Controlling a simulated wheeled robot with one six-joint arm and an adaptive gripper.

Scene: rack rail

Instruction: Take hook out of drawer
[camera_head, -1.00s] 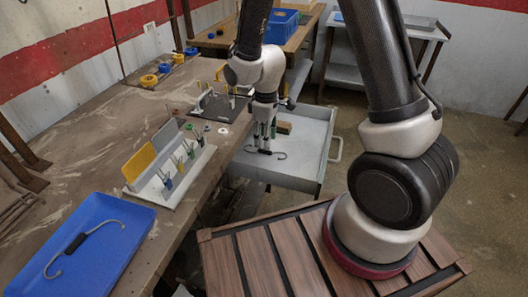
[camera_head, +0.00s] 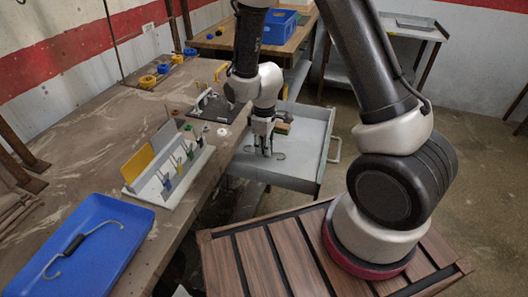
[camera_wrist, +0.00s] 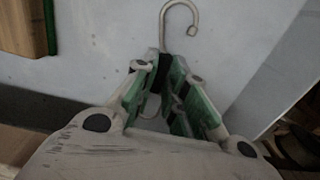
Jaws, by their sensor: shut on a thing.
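A metal hook with a black grip (camera_wrist: 182,12) lies in the grey open drawer (camera_head: 308,148). In the wrist view its curved end points up, beyond my fingertips. My gripper (camera_wrist: 168,75) is shut on the hook's black middle; the fingers hide part of it. In the head view my gripper (camera_head: 264,148) reaches down into the drawer, and a curved hook end (camera_head: 279,156) shows beside it. I cannot tell whether the hook touches the drawer floor. A similar hook (camera_head: 72,245) lies in a blue tray (camera_head: 115,268) on the bench.
A wooden block with a green edge (camera_wrist: 22,25) lies in the drawer near the hook; it also shows in the head view (camera_head: 284,127). A white rack with yellow and grey panels (camera_head: 168,165) stands on the bench (camera_head: 75,130), left of the drawer.

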